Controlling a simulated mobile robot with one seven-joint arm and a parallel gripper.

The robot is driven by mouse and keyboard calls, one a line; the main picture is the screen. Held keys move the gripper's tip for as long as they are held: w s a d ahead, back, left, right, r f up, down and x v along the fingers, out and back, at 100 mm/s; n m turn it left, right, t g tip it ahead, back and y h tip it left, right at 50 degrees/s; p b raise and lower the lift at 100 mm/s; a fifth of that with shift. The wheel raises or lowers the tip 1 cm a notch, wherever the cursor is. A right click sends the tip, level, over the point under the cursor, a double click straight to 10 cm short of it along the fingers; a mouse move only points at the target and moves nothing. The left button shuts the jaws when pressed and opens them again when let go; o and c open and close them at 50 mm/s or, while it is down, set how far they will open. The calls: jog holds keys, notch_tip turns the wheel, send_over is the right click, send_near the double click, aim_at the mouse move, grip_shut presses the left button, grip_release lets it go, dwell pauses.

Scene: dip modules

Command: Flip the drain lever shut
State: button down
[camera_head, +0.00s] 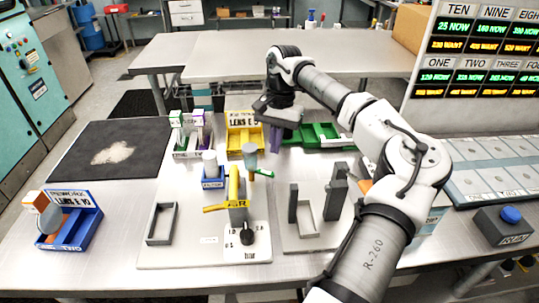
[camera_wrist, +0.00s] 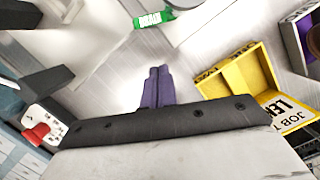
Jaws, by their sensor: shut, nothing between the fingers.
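The small green lever (camera_head: 262,173) sticks out to the right, roughly level, below a grey-green cup (camera_head: 250,150) on the station at the middle of the table. In the wrist view a green piece with a white label (camera_wrist: 153,19), which looks like the same lever, lies at the top; its lettering is too small to read surely. My gripper (camera_head: 276,143) has purple fingers pointing down, above and behind the lever, apart from it. In the wrist view its fingertips (camera_wrist: 157,72) are together, with nothing between them.
A yellow bin (camera_wrist: 207,75) lies right of my fingers in the wrist view. A yellow handle (camera_head: 215,208) and upright yellow part stand in front of the lever. Grey posts (camera_head: 292,203) stand to the right. A green tray (camera_head: 343,143) lies behind my gripper's right side.

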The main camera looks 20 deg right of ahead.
jog(key=shift+s+a+f+p, duration=0.4)
jog(key=shift+s+a+f, duration=0.1)
jog(key=shift+s+a, duration=0.25)
jog(key=shift+s+a+f+p, duration=0.45)
jog(key=shift+s+a, duration=0.2)
jog(key=shift+s, duration=0.2)
